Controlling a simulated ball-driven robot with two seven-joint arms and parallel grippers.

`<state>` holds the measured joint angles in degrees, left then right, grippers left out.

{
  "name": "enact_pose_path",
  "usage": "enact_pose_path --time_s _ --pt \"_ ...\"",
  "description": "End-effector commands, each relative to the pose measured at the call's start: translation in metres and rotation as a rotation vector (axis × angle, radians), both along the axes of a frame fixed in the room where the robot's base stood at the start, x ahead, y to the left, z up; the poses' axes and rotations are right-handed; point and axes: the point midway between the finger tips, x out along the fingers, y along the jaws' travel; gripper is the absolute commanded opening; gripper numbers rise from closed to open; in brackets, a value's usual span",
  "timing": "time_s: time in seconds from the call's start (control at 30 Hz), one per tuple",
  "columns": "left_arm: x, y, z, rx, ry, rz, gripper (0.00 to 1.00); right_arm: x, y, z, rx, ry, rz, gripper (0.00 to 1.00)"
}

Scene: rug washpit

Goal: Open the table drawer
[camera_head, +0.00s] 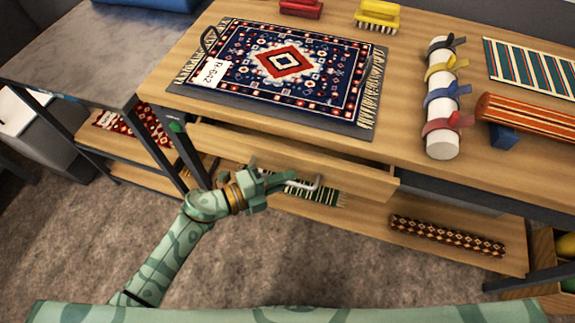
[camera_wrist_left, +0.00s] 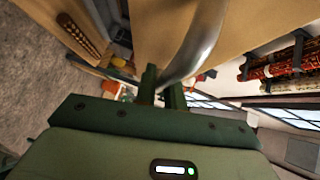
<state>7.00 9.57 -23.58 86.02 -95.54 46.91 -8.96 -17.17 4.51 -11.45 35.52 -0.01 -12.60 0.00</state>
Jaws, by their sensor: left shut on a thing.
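The wooden table (camera_head: 455,180) has a drawer (camera_head: 345,178) under its top, and the drawer front stands out a little from the table, with a narrow gap showing above it. A silver bar handle (camera_head: 316,184) is on the drawer front. My green left gripper (camera_head: 284,181) is at the handle, shut on it. In the left wrist view the curved metal handle (camera_wrist_left: 196,45) runs down between the two fingers (camera_wrist_left: 163,88). The drawer's inside is mostly hidden. My right gripper is not in view.
A patterned rug (camera_head: 260,65) with a tag lies on the tabletop. A white roll (camera_head: 441,110) with coloured straps and a striped rolled rug (camera_head: 530,115) are to its right. A lower shelf (camera_head: 370,228) holds a rolled rug (camera_head: 447,236). Carpeted floor in front is clear.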

Motion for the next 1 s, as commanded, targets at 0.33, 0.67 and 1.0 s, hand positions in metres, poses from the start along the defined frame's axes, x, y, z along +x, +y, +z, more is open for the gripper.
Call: enact_pose_path --time_s 0.33,0.67,1.0 --pt "-0.091 0.030 0.002 0.005 0.004 -0.001 0.00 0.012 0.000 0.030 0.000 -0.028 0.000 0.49" --pt "-0.173 0.056 0.000 0.004 0.005 0.000 0.00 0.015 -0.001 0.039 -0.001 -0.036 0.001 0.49" --pt "-0.224 0.073 0.000 0.002 0.002 0.001 0.00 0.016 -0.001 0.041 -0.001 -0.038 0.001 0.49"
